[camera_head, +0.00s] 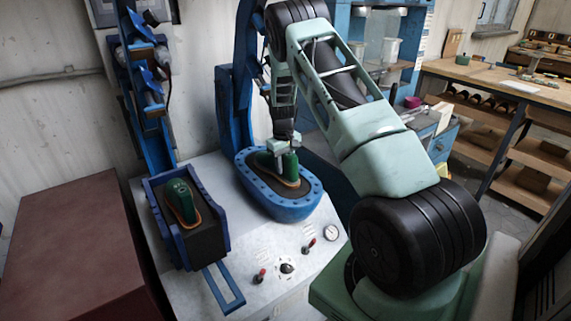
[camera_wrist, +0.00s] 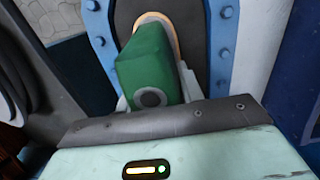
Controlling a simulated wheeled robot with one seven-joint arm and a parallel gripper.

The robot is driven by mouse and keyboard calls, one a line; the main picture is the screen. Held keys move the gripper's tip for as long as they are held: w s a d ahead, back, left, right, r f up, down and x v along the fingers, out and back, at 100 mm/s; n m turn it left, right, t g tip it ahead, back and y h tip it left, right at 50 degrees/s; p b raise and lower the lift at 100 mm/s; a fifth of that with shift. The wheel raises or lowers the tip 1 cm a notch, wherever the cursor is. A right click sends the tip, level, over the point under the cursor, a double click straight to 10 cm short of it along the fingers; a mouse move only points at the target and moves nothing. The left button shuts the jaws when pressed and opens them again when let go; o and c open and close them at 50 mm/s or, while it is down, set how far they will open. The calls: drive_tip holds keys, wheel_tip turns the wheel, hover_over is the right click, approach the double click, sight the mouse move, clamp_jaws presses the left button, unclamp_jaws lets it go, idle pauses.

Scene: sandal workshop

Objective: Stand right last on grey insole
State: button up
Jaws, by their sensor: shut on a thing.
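A green last (camera_head: 289,166) is in my gripper (camera_head: 284,152), over the dark pad of the blue oval station (camera_head: 283,205). A tan insole edge (camera_head: 292,183) shows under it. In the wrist view the green last (camera_wrist: 150,68) sits between my fingers (camera_wrist: 157,92), which are shut on it. The pale insole rim (camera_wrist: 160,22) curves around its far end. Whether the last touches the insole or pad is hard to tell. Another green last (camera_head: 181,202) stands on an orange-edged insole in the blue box-shaped station (camera_head: 152,228) at left.
The white machine top (camera_head: 222,272) carries red-knobbed levers (camera_head: 308,245), a dial and a gauge (camera_head: 331,232) in front. A blue upright post (camera_head: 228,115) stands behind the oval station. A dark red box (camera_head: 75,250) is at left and a wooden workbench (camera_head: 500,80) at right.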

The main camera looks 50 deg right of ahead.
drive_tip(key=o, duration=1.1)
drive_tip(key=shift+f, duration=0.1)
drive_tip(key=r+b, duration=0.1)
drive_tip(key=r, duration=0.3)
drive_tip(key=r+b, duration=0.1)
drive_tip(key=r, duration=0.3)
drive_tip(key=r+b, duration=0.1)
drive_tip(key=r, duration=0.3)
drive_tip(key=shift+w+a, duration=0.15)
drive_tip(key=shift+w, duration=0.2)
